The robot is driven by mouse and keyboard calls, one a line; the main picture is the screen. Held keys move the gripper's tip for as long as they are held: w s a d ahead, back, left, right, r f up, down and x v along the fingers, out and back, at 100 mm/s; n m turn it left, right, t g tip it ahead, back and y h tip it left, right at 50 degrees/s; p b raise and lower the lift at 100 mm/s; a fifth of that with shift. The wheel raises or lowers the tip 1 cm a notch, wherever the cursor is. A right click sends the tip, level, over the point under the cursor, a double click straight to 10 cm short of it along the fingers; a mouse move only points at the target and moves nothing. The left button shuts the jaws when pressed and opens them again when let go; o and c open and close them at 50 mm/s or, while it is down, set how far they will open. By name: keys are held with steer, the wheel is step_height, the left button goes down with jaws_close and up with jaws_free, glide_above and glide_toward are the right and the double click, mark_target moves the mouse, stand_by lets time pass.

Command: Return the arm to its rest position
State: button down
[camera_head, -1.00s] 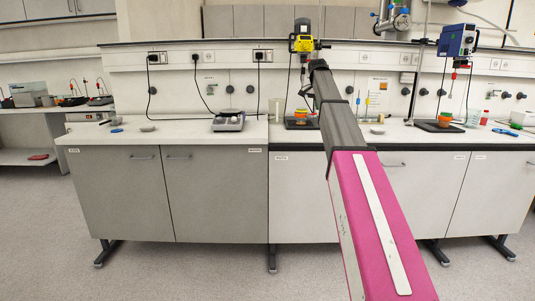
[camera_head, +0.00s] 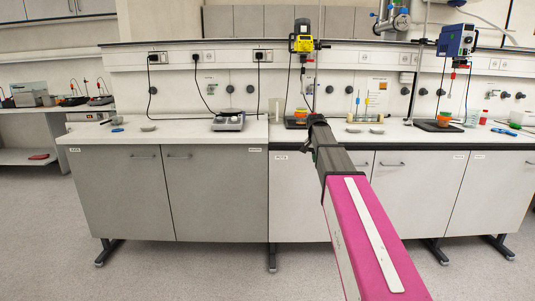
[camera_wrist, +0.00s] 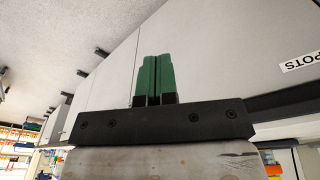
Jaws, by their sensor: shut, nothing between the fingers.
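My gripper (camera_wrist: 156,80) shows in the wrist view as two green fingers side by side, shut with nothing between them. They stand out in front of white cabinet doors (camera_wrist: 185,45), apart from them as far as I can tell. In the head view my pink and dark arm reaches forward from the lower right. Its far end is in front of the bench, near the bench top's front edge. The fingers cannot be made out clearly there.
The white bench top (camera_head: 190,133) runs across the head view. It carries a hotplate (camera_head: 228,121), a yellow-headed stirrer (camera_head: 303,38), a blue-headed stirrer (camera_head: 457,40) and a rack (camera_head: 364,117). Grey doors (camera_head: 120,195) are below. The floor (camera_head: 190,270) in front is clear.

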steer(key=s+a+f+n, duration=0.1)
steer(key=s+f+n, duration=0.2)
steer(key=s+f, duration=1.2)
steer(key=s+a+f+n+g+y, duration=0.1)
steer(key=s+a+f+n, duration=0.1)
steer(key=s+f, duration=1.3)
steer(key=s+n, duration=0.1)
steer(key=s, duration=0.2)
steer(key=shift+a+f, duration=0.15)
steer(key=shift+a, duration=0.1)
